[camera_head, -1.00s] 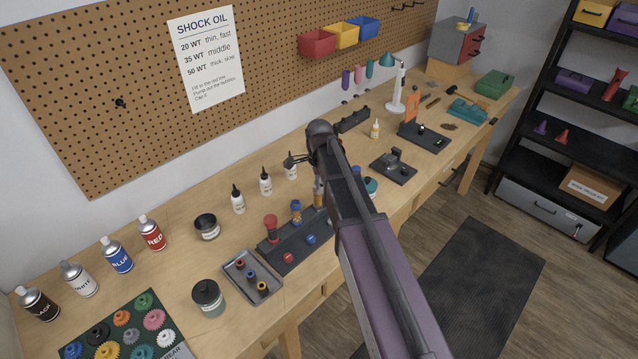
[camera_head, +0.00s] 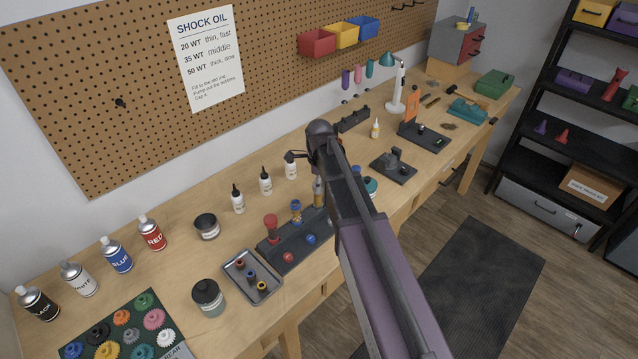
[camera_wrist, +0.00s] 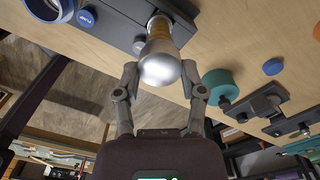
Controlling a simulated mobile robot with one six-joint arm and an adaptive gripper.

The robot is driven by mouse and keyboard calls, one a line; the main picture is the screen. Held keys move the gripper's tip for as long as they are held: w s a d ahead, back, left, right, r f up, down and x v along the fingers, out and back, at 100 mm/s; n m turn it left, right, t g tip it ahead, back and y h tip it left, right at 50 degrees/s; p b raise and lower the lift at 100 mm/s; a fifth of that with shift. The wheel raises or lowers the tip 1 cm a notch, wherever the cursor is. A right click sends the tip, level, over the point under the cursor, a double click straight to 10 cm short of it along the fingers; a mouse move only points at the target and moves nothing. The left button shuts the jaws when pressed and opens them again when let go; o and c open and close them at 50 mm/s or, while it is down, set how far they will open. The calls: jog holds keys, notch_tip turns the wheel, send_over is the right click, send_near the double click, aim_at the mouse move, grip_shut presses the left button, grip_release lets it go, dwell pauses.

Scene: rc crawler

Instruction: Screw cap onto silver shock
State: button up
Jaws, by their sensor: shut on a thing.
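In the wrist view a rounded, shiny silver cap (camera_wrist: 160,67) sits between the fingertips of my gripper (camera_wrist: 161,76), which is shut on it. Behind it is the amber and silver body of the silver shock (camera_wrist: 160,30), which stands in the dark stand (camera_wrist: 115,28). The cap lines up with the shock's end; I cannot tell whether they are threaded together. In the head view the shock (camera_head: 318,187) shows partly beside my arm, which hides the gripper's fingertips and the cap.
Red-topped (camera_head: 270,226) and blue-topped (camera_head: 296,210) shocks stand on the same stand. Beside it are a small tray (camera_head: 238,266) of parts, dark-lidded jars (camera_head: 208,296) and oil bottles (camera_head: 265,182). A teal round container (camera_wrist: 222,84) is right of my gripper in the wrist view.

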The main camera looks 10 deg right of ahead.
jog(key=shift+m, duration=1.9)
jog(key=shift+m, duration=0.3)
jog(key=shift+a+m, duration=0.1)
jog(key=shift+m, duration=1.7)
jog(key=o, duration=0.8)
jog(key=shift+s, duration=0.1)
